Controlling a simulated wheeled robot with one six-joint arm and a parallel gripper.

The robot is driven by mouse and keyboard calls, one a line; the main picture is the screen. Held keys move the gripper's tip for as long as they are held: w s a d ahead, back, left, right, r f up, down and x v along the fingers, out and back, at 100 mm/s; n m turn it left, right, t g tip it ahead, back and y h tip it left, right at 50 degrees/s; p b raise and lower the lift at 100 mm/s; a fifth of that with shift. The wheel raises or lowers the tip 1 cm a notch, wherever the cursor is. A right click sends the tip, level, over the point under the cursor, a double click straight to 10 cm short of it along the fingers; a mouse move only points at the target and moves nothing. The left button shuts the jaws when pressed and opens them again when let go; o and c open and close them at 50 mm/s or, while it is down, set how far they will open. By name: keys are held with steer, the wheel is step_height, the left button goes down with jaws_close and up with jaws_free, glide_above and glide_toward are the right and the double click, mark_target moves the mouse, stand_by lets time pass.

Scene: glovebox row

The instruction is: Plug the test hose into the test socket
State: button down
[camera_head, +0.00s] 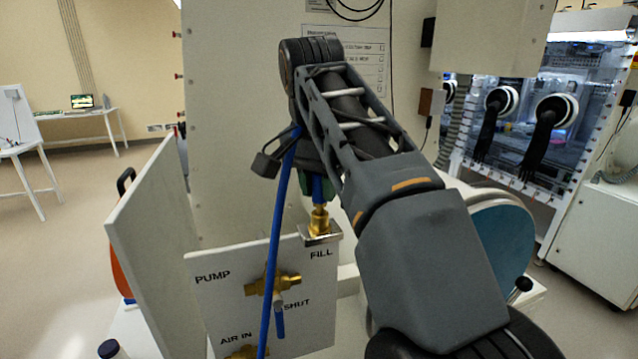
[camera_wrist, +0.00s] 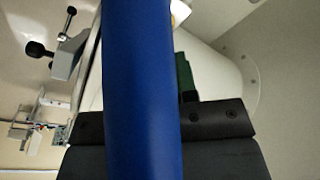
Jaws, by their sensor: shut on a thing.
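The blue test hose (camera_head: 275,240) loops down from beside my gripper (camera_head: 316,184) in the head view, in front of the white panel. My gripper is shut on the hose's end part, and green shows at its jaws. A short blue length shows below the jaws, directly above an upright brass fitting (camera_head: 319,220) on a small metal bracket by the FILL label. I cannot tell whether this brass is all test socket or partly hose plug, or whether they are joined. In the wrist view the blue hose (camera_wrist: 141,90) crosses the middle and hides much of the jaws.
The white panel (camera_head: 215,300) carries PUMP, FILL, SHUT and AIR IN labels. Its brass valve (camera_head: 273,284) has a blue handle pointing down near SHUT. A white board (camera_head: 150,225) stands to the left. A glovebox (camera_head: 540,120) with black gloves is at the right. Open floor lies left.

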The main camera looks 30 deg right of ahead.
mark_target(316, 176)
steer(key=shift+f+b, duration=0.55)
steer(key=shift+f, duration=0.3)
steer(key=c, duration=0.8)
jaws_free()
steer(key=shift+r, duration=0.1)
steer(key=r+p, duration=0.1)
steer(key=r, duration=0.1)
steer(key=r+p, duration=0.1)
steer(key=r, duration=0.1)
steer(key=r+p, duration=0.1)
steer(key=r, duration=0.1)
steer(key=shift+s+a, duration=0.2)
steer(key=shift+a, duration=0.15)
steer(key=shift+s+a+r+p, duration=0.1)
steer(key=shift+a+r+p, duration=0.05)
steer(key=shift+r+p, duration=0.5)
